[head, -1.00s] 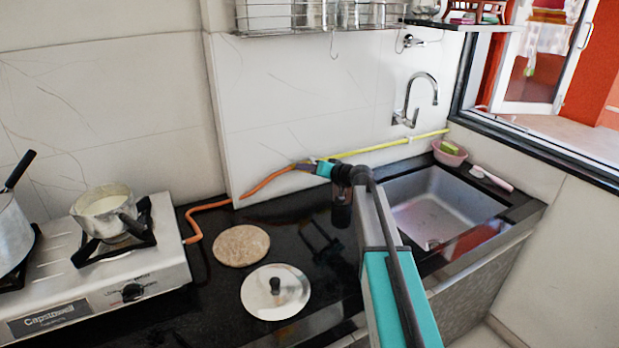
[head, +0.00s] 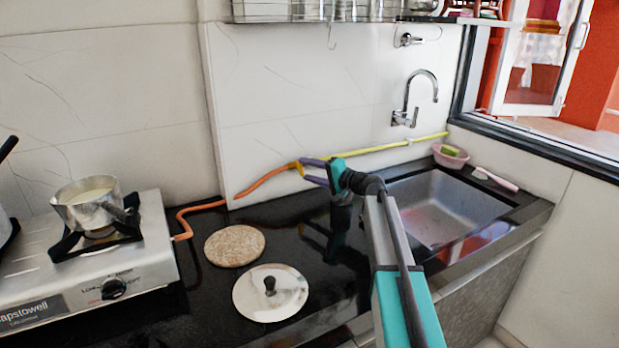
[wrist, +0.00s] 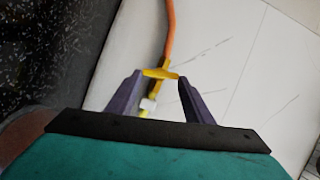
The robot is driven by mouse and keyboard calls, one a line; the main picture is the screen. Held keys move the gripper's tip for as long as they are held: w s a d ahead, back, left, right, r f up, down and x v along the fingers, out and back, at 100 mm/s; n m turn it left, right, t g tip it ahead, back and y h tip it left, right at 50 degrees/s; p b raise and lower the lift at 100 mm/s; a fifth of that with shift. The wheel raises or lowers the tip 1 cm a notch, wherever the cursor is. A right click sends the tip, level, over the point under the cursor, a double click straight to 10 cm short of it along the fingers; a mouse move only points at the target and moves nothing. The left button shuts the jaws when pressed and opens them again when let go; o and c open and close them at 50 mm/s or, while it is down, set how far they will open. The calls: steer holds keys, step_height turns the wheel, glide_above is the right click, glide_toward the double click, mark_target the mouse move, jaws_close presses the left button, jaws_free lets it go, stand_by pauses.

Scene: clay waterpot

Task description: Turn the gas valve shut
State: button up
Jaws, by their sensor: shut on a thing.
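The gas valve's yellow handle (head: 298,167) is at the wall, where the orange hose (head: 262,181) meets the yellow pipe (head: 375,149). My gripper (head: 304,170) reaches it from the right, with its purple fingers spread either side of the handle. In the wrist view the handle (wrist: 160,73) spans between the fingertips of my gripper (wrist: 160,77), which are shut on its ends. There it lies crosswise to the hose (wrist: 170,35) and pipe (wrist: 145,113). The valve body is mostly hidden behind the handle.
A steel stove (head: 95,265) with a pan (head: 88,205) stands at left. A round board (head: 235,246) and a steel lid (head: 262,303) lie on the black counter (head: 215,300). The sink (head: 440,205), tap (head: 418,95) and pink bowl (head: 450,158) are at right.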

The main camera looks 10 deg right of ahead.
steer(key=shift+a+f+m+t+y+b, duration=0.2)
steer(key=shift+m+t+y+b, duration=0.15)
steer(key=shift+m+b, duration=0.65)
steer(key=shift+r+m, duration=0.1)
steer(key=shift+m, duration=0.2)
steer(key=o, duration=1.1)
steer(key=shift+c, duration=0.2)
steer(key=shift+d, duration=0.1)
steer(key=shift+s, duration=0.1)
steer(key=shift+s+d, duration=0.3)
steer(key=shift+d, duration=0.1)
steer(key=v, duration=1.2)
steer(key=shift+s+d, duration=0.15)
steer(key=shift+s, duration=0.2)
steer(key=shift+s, duration=0.1)
